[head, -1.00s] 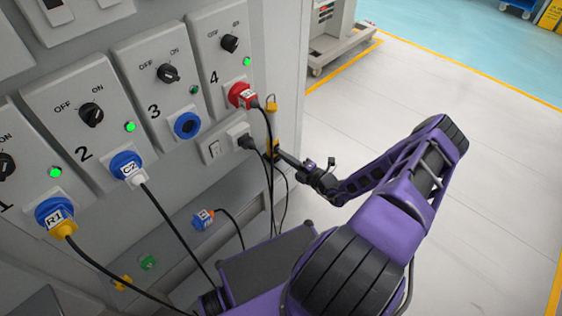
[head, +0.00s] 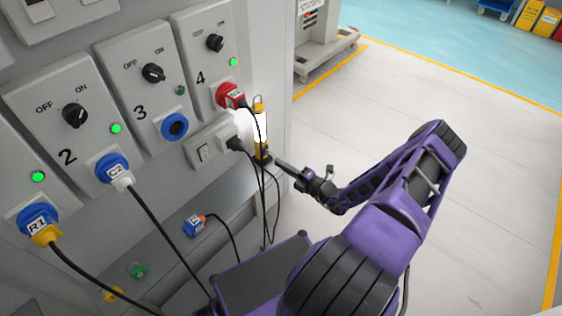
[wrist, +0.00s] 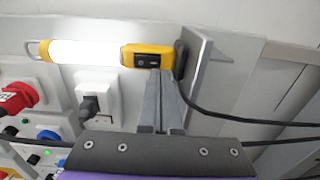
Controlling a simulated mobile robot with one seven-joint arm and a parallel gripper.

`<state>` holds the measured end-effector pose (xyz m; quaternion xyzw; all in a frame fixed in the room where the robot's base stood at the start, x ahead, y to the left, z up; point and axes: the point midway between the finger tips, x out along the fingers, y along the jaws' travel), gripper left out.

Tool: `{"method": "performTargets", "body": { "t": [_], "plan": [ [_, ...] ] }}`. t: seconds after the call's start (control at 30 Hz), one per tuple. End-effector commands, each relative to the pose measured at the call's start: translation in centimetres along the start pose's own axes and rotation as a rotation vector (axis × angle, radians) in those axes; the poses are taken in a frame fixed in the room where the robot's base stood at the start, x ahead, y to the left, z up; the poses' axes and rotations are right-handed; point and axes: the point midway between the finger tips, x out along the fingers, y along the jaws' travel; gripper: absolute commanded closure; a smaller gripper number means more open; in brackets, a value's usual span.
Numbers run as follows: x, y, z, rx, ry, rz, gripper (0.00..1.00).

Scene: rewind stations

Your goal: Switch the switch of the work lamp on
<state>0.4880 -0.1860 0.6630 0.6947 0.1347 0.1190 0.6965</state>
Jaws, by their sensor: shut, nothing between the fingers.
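The work lamp is a yellow-bodied stick with a hook at its end. Its tube (head: 260,124) glows bright white in the head view, and it glows in the wrist view (wrist: 85,51) too. The lamp's yellow handle (wrist: 133,48) carries a dark switch (wrist: 146,60). My gripper (wrist: 162,76) is shut and empty, its fingertips just below the switch in the wrist view; I cannot tell whether they touch it. In the head view my gripper (head: 272,160) is at the lamp's lower end.
A black plug (head: 235,143) sits in a wall socket beside the lamp. Black cables hang by my gripper. A red plug (head: 230,95) is in station 4. A grey bracket (wrist: 196,68) stands beside the lamp handle. The floor at right is clear.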

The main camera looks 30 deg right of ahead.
Motion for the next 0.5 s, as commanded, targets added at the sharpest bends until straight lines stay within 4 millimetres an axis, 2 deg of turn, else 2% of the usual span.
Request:
{"method": "performTargets", "body": {
  "t": [0.1,0.3,0.5],
  "plan": [
    [-2.8,-0.5,0.1,0.0,-0.003,-0.002,1.0],
    [-7.0,-1.1,0.0,-0.001,-0.002,-0.002,1.0],
    [-9.5,-1.4,0.0,0.0,-0.001,-0.001,1.0]
  ]
}}
